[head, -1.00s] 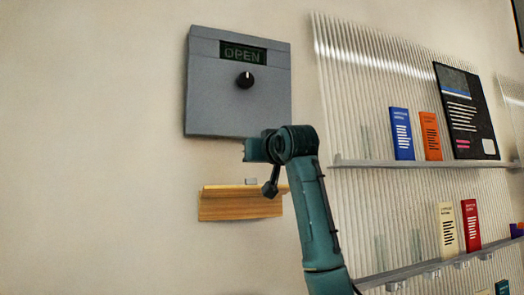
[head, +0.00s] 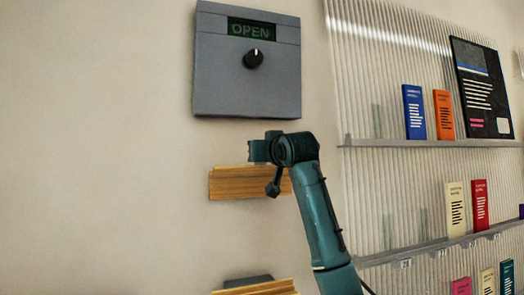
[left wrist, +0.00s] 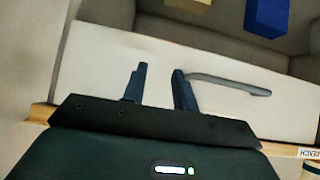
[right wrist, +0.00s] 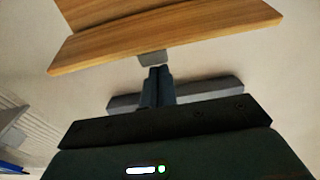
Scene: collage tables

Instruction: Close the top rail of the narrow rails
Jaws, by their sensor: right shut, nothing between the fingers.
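A wooden upper narrow rail (head: 236,183) is on the wall below a grey panel. A second wooden rail (head: 262,289) with a dark grey piece on it shows at the lower edge of the head view. My right arm overlaps the right end of the upper rail in the head view; its fingertips cannot be made out there. In the right wrist view my right gripper (right wrist: 158,72) is shut and empty, its tips just beneath a small grey tab (right wrist: 152,59) at a wooden rail's edge (right wrist: 165,35). Contact is unclear. My left gripper (left wrist: 158,72) is open and empty.
The grey panel (head: 247,85) has a black knob and a display reading OPEN. Ribbed shelving (head: 372,160) with books stands at the right. The left wrist view shows a white drawer-like front (left wrist: 110,65) with a grey handle (left wrist: 228,82) and a blue block (left wrist: 266,17) behind it.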

